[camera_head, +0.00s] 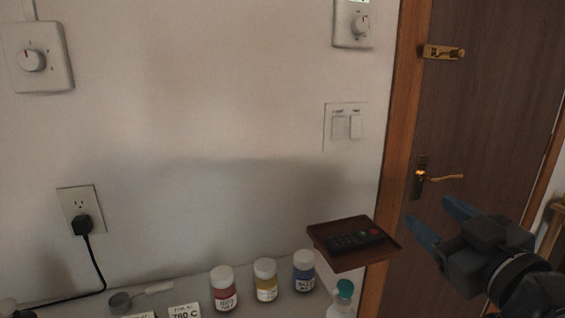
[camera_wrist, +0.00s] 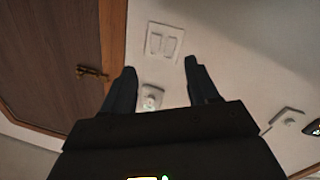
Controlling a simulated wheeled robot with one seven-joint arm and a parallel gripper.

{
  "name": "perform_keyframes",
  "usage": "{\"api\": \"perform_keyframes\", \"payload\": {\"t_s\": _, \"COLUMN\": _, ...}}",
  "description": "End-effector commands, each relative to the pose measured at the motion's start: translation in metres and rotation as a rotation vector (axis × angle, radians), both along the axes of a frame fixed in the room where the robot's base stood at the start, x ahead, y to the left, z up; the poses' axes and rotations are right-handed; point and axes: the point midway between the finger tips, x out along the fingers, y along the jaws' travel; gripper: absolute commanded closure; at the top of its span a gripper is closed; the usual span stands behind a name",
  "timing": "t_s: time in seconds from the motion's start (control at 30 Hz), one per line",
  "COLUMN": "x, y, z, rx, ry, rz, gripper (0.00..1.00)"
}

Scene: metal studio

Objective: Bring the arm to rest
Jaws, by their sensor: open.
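My gripper (camera_head: 430,218) is at the right of the head view, in front of the wooden door. Its two blue-grey fingers are spread apart with nothing between them. In the wrist view my gripper (camera_wrist: 158,85) also shows its two dark fingers wide apart, pointing toward the wall. Beyond them are a double light switch (camera_wrist: 163,42) and a dial plate (camera_wrist: 151,97). No object is held.
The wooden door (camera_head: 480,110) has a lever handle (camera_head: 440,178) near my gripper. A brown wall shelf (camera_head: 325,232) holds a black remote (camera_head: 357,240) left of my gripper.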

Motion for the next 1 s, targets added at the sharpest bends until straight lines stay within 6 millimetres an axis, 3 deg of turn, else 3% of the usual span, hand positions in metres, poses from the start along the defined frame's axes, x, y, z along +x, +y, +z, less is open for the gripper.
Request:
{"api": "perform_keyframes", "payload": {"t_s": 0.03, "x": -0.012, "y": 0.003, "z": -0.021, "rx": 0.036, "ry": 0.024, "rz": -0.014, "gripper": 0.41}}
{"api": "perform_keyframes", "payload": {"t_s": 0.2, "x": -0.052, "y": 0.007, "z": -0.076, "rx": 0.141, "ry": 0.071, "rz": -0.074, "gripper": 0.41}}
{"api": "perform_keyframes", "payload": {"t_s": 0.5, "x": -0.145, "y": 0.013, "z": -0.151, "rx": 0.269, "ry": 0.147, "rz": -0.169, "gripper": 0.41}}
{"api": "perform_keyframes", "payload": {"t_s": 0.73, "x": -0.226, "y": 0.014, "z": -0.185, "rx": 0.320, "ry": 0.197, "rz": -0.220, "gripper": 0.41}}
{"api": "perform_keyframes", "payload": {"t_s": 1.0, "x": -0.323, "y": 0.013, "z": -0.196, "rx": 0.348, "ry": 0.250, "rz": -0.240, "gripper": 0.41}}
